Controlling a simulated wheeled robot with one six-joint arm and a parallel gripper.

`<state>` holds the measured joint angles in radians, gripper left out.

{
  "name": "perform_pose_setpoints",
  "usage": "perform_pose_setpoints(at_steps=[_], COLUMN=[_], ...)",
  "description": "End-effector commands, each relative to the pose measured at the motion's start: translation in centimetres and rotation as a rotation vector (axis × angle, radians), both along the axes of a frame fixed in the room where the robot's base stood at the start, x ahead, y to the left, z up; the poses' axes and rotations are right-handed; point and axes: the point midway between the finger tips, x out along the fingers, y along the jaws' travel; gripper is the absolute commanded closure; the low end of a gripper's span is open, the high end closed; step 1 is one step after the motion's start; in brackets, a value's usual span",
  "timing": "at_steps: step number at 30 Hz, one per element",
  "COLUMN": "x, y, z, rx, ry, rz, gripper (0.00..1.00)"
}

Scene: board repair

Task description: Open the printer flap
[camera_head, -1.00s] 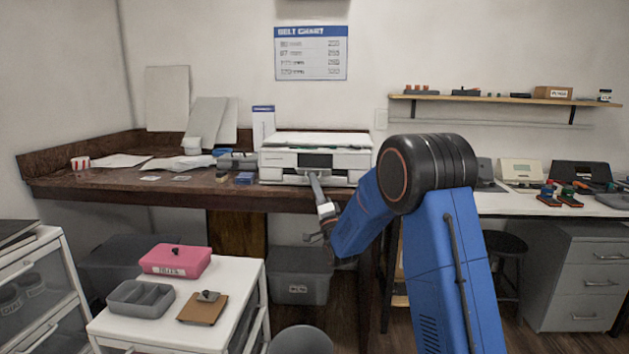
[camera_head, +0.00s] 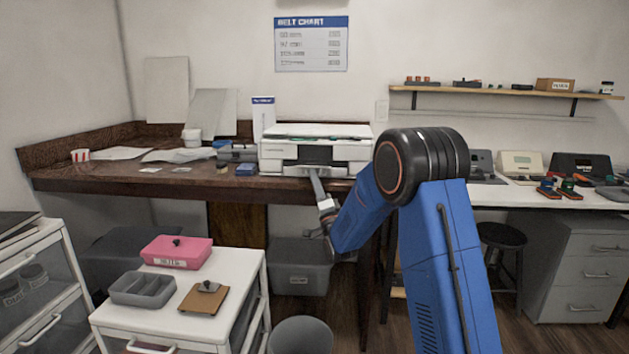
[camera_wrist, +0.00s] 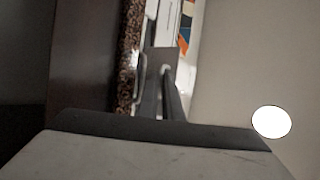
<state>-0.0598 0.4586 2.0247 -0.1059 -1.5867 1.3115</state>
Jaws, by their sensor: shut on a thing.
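The white printer (camera_head: 350,150) stands on the dark wooden bench in the head view. A dark recess shows in the middle of its front. The printer flap (camera_head: 298,171) shows as a pale strip at the lower edge of that recess, partly hidden by my gripper. My gripper (camera_head: 314,174) reaches up from the lower right, its fingers shut on the flap at the printer's front. In the wrist view, my grey fingers (camera_wrist: 163,88) point away toward a pale part of the printer. The exact contact is too small to see clearly.
The bench's front edge (camera_head: 110,187) runs just below my gripper; its speckled edge is close in the wrist view (camera_wrist: 130,55). A white cart (camera_head: 235,280) stands in front.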

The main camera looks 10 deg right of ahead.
Motion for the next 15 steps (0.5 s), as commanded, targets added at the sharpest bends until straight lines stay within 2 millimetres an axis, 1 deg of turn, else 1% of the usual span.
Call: perform_pose_setpoints(at_steps=[1,3,4,15], x=[0.16,0.15,0.14,0.02], y=[-0.20,-0.20,-0.19,-0.07], z=[0.04,0.05,0.04,0.07], rx=[0.002,0.001,0.001,0.001], ry=[0.001,0.000,0.001,0.002], rz=[-0.004,-0.003,-0.003,-0.001], gripper=[1.00,0.80,0.76,0.76])
